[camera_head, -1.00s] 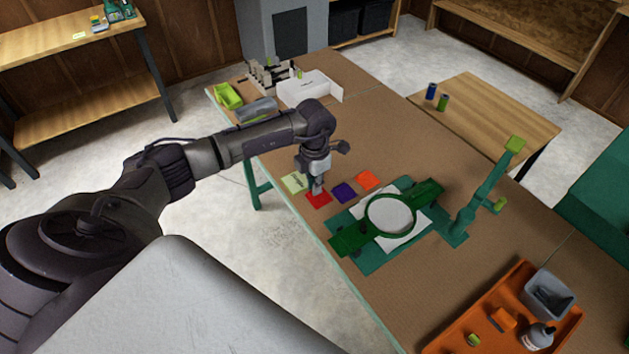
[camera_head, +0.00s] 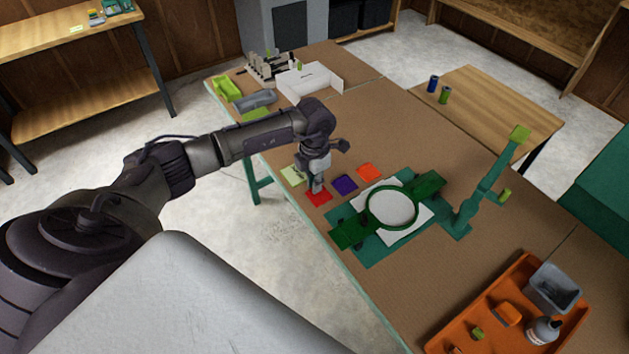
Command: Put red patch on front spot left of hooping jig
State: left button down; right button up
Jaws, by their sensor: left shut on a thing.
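The red patch (camera_head: 319,199) lies at the table's front edge, left of the hooping jig. My left gripper (camera_head: 317,190) is right over it, pointing down, shut on the red patch; the fingers hide part of it. Whether the patch touches the table I cannot tell. The green hooping jig (camera_head: 354,219) holds a round hoop over white cloth on a green base. My right gripper is not in view.
A pale green patch (camera_head: 292,175) lies just behind and left of the red one. A green stand (camera_head: 487,190) rises right of the jig. An orange tray (camera_head: 455,331) with several items is at the lower right. A white box (camera_head: 310,82) stands at the far end.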

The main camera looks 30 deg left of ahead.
pick_arm(q)
jog(key=shift+f+b, duration=0.55)
jog(key=shift+f, duration=0.25)
jog(key=c, duration=1.1)
grip_release()
notch_tip(320, 180, up, 7)
jog(key=p, duration=0.4)
jog(key=shift+r+p, duration=0.1)
jog(key=shift+p, duration=0.3)
